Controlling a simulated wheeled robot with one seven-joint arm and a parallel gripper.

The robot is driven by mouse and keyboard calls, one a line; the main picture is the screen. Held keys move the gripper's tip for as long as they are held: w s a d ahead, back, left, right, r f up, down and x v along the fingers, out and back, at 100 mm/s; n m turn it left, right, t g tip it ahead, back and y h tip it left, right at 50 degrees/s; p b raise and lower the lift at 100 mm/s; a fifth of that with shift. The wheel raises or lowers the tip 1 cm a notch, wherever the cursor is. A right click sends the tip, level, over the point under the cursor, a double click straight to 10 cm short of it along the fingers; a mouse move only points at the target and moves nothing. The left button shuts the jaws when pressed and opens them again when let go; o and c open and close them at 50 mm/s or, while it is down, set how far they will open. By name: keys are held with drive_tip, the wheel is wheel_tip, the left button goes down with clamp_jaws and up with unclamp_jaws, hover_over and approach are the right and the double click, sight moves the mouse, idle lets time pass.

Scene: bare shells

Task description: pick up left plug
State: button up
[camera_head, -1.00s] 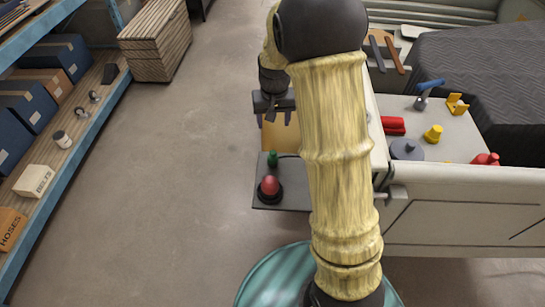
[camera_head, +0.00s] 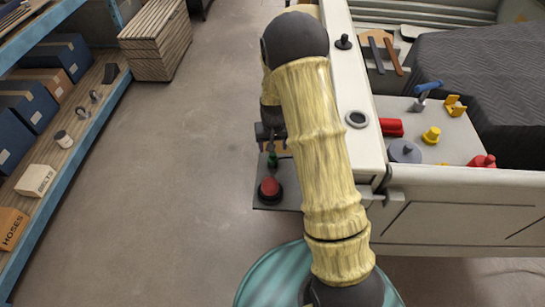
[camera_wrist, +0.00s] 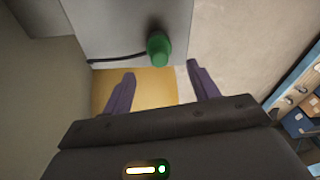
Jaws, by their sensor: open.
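A green plug-like piece (camera_head: 273,160) stands on a dark grey shelf (camera_head: 258,204) at the side of the pale vehicle bed. In the wrist view, the green piece (camera_wrist: 158,48) has a dark cable running left from it. My gripper (camera_head: 267,140) is right by it, partly hidden by my arm in the head view. In the wrist view, the two purple fingers of my gripper (camera_wrist: 161,69) are spread apart with nothing between them. The green piece is just beyond the fingertips, roughly centred between them. I cannot tell which object is meant by the left plug.
A red dome button (camera_head: 269,188) on a black base sits on the same shelf, nearer me. The bed wall (camera_head: 358,155) is close on the right. A tan panel (camera_wrist: 150,88) lies below the fingers. Shelving (camera_head: 75,135) stands far left, with open floor between.

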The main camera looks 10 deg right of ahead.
sight(273, 157)
idle(0.3)
drive_tip(key=shift+f+p, duration=0.85)
drive_tip(key=shift+f, duration=1.8)
drive_tip(key=shift+c, duration=0.2)
drive_tip(key=c, duration=1)
